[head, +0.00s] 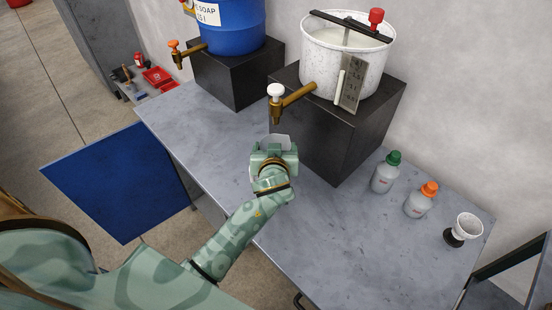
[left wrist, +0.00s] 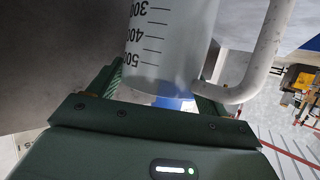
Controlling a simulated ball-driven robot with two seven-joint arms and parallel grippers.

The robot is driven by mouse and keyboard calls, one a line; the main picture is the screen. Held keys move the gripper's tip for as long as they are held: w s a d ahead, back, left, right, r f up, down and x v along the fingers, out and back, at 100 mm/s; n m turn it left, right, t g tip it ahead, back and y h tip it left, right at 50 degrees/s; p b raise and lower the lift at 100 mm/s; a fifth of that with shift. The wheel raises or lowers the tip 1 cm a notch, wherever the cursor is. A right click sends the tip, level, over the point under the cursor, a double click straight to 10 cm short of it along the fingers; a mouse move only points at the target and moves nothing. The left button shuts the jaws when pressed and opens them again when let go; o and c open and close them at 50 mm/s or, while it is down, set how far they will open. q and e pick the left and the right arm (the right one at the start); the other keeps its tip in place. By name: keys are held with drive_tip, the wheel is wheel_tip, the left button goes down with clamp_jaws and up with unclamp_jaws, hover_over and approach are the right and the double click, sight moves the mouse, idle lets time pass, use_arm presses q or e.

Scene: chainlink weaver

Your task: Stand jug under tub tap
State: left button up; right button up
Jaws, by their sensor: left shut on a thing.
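The white speckled tub (head: 325,72) stands on a black block, with its brass tap (head: 293,97) and white knob sticking out to the left. My left gripper (head: 272,150) is just below the tap's spout in the head view. It is shut on a translucent jug (left wrist: 172,45), which shows black marks 300 to 500 and a white handle (left wrist: 262,60) in the left wrist view. Only a small part of the jug (head: 270,140) shows past the gripper in the head view. I cannot tell if its mouth lines up with the spout. My right gripper is out of view.
A blue soap barrel (head: 228,25) with an orange-knobbed tap (head: 187,50) stands on another black block (head: 238,78). Green-capped (head: 386,172) and orange-capped (head: 421,200) bottles and a white cup-like funnel (head: 465,228) stand at the right. The grey bench (head: 335,235) is clear in front.

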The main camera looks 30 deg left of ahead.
use_arm(q)
wheel_tip(320, 180, down, 3)
drive_tip(key=shift+w+d+f, duration=0.1)
drive_tip(key=shift+f, duration=0.05)
